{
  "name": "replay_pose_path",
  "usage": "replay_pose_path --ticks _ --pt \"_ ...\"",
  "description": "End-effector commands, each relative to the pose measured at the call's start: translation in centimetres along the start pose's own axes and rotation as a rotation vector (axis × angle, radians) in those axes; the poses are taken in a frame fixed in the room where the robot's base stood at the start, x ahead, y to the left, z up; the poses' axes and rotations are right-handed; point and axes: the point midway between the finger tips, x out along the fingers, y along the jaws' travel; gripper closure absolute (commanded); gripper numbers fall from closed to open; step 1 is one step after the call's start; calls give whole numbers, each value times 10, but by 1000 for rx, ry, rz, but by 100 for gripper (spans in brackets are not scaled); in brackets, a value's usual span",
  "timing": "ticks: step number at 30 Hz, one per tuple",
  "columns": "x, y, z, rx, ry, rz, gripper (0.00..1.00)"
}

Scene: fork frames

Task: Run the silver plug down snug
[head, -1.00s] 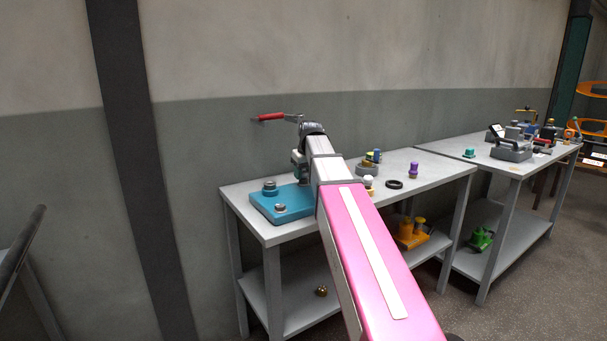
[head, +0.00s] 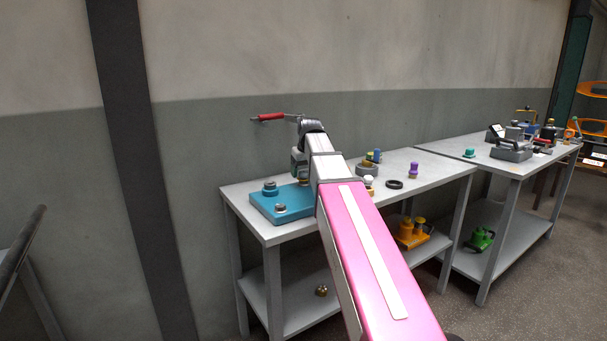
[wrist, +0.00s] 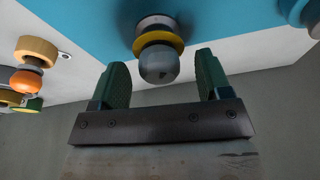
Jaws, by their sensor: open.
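A silver plug (wrist: 158,64) with a yellow collar stands out from the blue plate (wrist: 95,22) in the wrist view. My gripper (wrist: 160,58) is open, with one green finger on each side of the plug and a visible gap on both sides. In the head view the blue plate (head: 283,216) lies on the near table, and my gripper (head: 299,163) is over its back right part, mostly hidden by my arm. A silver-topped plug (head: 303,182) shows just below it. How far the plug is seated cannot be told.
A blue plug (head: 269,187) and another silver-topped plug (head: 280,207) stand on the plate. A black ring (head: 394,184) and a purple knob (head: 413,170) lie to the right on the table (head: 440,173).

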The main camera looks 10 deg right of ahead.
Motion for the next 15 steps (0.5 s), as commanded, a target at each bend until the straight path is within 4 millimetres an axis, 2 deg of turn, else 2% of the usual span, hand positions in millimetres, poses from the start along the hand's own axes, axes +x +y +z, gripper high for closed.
replay_pose_path --ticks 15 --pt "-84 0 0 0 1 0 29"
